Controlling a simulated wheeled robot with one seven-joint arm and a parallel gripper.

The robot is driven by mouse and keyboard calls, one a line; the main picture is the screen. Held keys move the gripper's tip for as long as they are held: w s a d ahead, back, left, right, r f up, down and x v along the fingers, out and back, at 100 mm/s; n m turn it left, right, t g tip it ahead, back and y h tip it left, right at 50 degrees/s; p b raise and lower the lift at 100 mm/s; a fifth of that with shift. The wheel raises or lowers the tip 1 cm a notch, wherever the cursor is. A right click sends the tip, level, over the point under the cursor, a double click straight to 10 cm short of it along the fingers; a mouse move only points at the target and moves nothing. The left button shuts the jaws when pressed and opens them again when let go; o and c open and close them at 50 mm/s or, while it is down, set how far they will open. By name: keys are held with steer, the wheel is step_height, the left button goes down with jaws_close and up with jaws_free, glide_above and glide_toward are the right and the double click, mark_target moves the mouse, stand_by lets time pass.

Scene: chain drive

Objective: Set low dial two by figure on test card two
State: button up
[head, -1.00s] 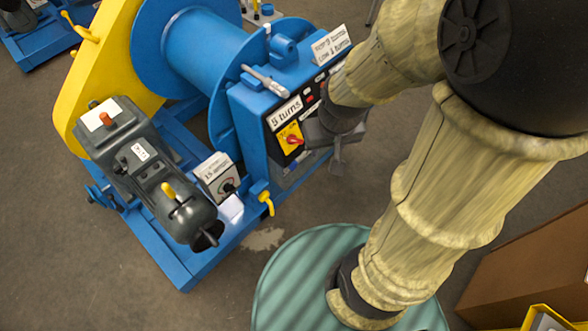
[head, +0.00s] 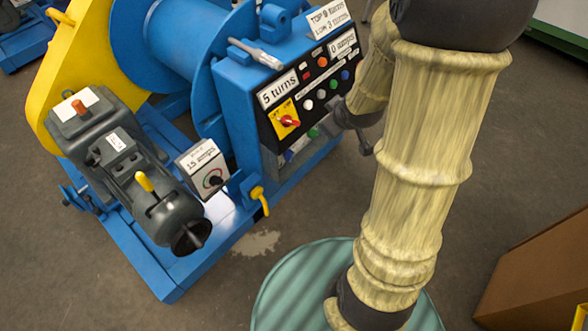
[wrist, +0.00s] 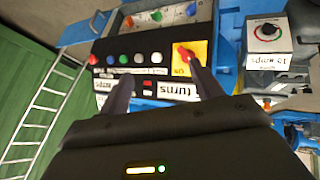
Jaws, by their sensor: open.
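A blue winch control box (head: 235,95) carries a black panel with a red knob on a yellow plate (head: 283,122). The knob also shows in the wrist view (wrist: 184,53). A white card (head: 328,18) on top has two lines, TOP and LOW; its figures are small, the lower seems to be 3. A grey box labelled 15 amps (head: 195,165) has a small round dial (head: 213,180), also in the wrist view (wrist: 267,31). My gripper (wrist: 160,80) is open and empty, facing the panel, its fingers apart below the buttons and knob in the wrist view. My arm partly hides it in the head view.
The panel has labels 5 turns (head: 278,89) and 0 amps (head: 342,42), and several coloured buttons. A grey motor (head: 130,165) and yellow guard (head: 75,60) stand left. A teal drum top (head: 290,285) and brown box (head: 535,270) are near my arm.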

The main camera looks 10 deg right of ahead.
mark_target(292, 157)
steer(key=w+d+f+n+t+y+b, duration=0.1)
steer(key=w+f+n+t+y+b, duration=0.2)
steer(key=f+b, duration=0.75)
steer(key=w+d+f+n+t+y+b, duration=0.1)
steer(key=w+d+f+n+b, duration=0.2)
steer(key=f+b, duration=0.75)
step_height(292, 157, down, 17)
steer(key=s+n+t+y+b, duration=0.2)
steer(key=n+y+b, duration=0.5)
steer(key=b, duration=0.8)
steer(key=shift+s+a+t, duration=0.2)
steer(key=shift+s+t, duration=0.2)
steer(key=shift+t, duration=0.2)
steer(key=b+x, duration=0.3)
steer(key=x, duration=0.5)
steer(key=b+x, duration=0.4)
steer(key=x, duration=0.4)
steer(key=shift+w+a+f, duration=0.25)
steer(key=shift+w, duration=0.1)
steer(key=shift+w+a+r, duration=0.1)
steer(key=shift+w+a, duration=0.1)
steer(key=shift+w, duration=0.1)
